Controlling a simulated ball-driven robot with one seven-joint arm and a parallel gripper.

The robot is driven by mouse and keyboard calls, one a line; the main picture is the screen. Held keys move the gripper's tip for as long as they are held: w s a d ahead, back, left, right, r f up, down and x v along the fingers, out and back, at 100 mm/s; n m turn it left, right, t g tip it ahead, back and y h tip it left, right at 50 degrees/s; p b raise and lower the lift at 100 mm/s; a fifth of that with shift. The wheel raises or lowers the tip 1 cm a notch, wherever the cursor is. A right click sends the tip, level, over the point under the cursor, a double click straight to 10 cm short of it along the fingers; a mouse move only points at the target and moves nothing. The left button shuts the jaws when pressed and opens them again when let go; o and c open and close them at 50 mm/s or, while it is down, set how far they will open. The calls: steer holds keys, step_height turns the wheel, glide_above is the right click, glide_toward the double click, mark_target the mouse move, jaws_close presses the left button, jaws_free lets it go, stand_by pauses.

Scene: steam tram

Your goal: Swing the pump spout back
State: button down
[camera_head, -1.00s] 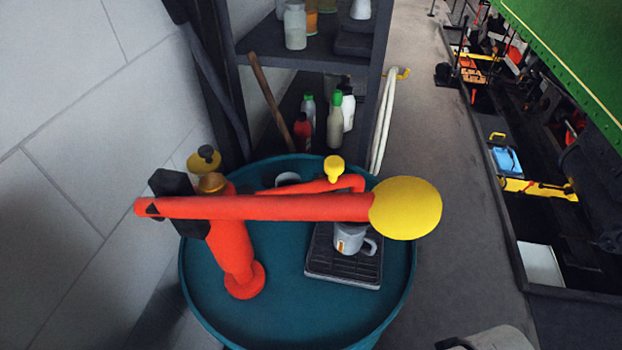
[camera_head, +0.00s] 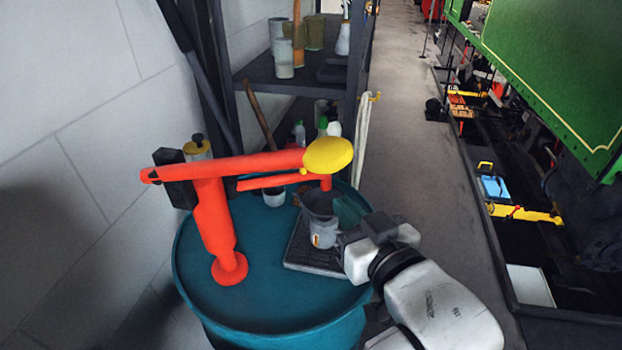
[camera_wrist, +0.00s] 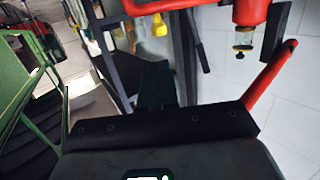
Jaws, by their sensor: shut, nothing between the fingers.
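The red pump (camera_head: 213,222) stands on the teal drum (camera_head: 200,300). Its long handle (camera_head: 230,166) ends in a yellow knob (camera_head: 328,155). The thin red spout (camera_head: 270,183) runs below the handle toward the right; its bent end is partly behind the knob. In the wrist view, a red bar with a yellow cap (camera_wrist: 160,25), likely the spout, shows at the top. My gripper (camera_head: 348,210) is shut and empty, just right of the spout's end and lower, beside the mug. Its dark fingers (camera_wrist: 156,80) also show in the wrist view. Contact with the spout is not visible.
A grey mug (camera_head: 323,234) with a dark funnel-like shape above it stands on a black drip tray (camera_head: 300,252). A white cup (camera_head: 274,197) sits behind. Shelves (camera_head: 300,70) with bottles stand behind the drum.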

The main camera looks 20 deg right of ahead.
steer(key=shift+f, duration=0.1)
steer(key=w+b, duration=0.1)
steer(key=b, duration=0.3)
steer(key=w+b, duration=0.1)
steer(key=b, duration=0.3)
steer(key=shift+w+f, duration=0.1)
steer(key=shift+f, duration=0.3)
steer(key=shift+w+b, duration=0.1)
steer(key=shift+b, duration=0.85)
steer(key=w+f+p, duration=0.1)
steer(key=w, duration=1)
steer(key=shift+w, duration=0.25)
steer(key=shift+d, duration=0.1)
